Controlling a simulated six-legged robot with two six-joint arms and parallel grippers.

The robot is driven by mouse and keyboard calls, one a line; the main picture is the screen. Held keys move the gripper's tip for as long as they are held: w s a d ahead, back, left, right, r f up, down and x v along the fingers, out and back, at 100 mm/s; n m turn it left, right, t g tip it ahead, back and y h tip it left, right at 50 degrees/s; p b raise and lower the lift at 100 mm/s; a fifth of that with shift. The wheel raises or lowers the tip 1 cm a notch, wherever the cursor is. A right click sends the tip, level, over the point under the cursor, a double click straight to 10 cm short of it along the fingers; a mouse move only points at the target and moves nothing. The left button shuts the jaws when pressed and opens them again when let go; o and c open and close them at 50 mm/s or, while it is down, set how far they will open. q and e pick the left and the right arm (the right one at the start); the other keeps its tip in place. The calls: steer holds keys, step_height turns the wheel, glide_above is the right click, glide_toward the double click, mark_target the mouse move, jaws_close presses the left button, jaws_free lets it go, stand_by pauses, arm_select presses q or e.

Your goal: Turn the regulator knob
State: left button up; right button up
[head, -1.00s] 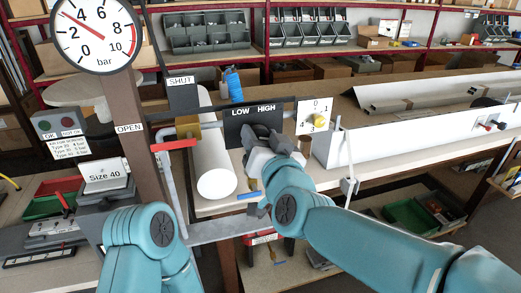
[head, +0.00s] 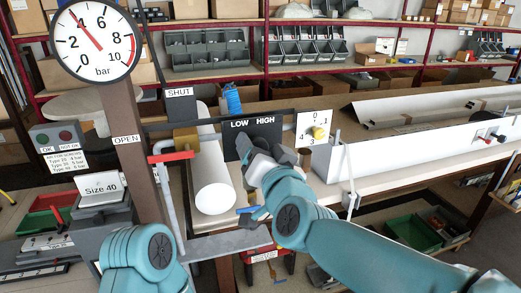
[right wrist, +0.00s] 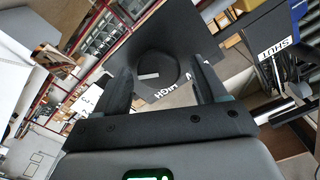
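The regulator knob (right wrist: 158,70) is a round black knob with a pale mark, in front of the black LOW/HIGH plate (head: 265,133). My right gripper (head: 246,150) is at the plate's lower left and largely hides the knob in the head view. In the right wrist view, its two dark fingers (right wrist: 163,90) stand apart on either side of the knob, with gaps that look visible. The pressure gauge (head: 96,62) at the upper left has its red needle near 4 bar. My left arm shows at the bottom, but its gripper is out of frame.
A white tube (head: 212,190) and a red-handled lever (head: 171,156) are left of the plate. A yellow selector knob (head: 319,132) is to its right, near a long white profile (head: 420,145). A Size 40 block (head: 103,185) stands at the left.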

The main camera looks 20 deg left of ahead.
steer(key=b+v, duration=0.2)
steer(key=v, duration=1.4)
steer(key=shift+s+d, duration=0.1)
steer(key=shift+d, duration=0.05)
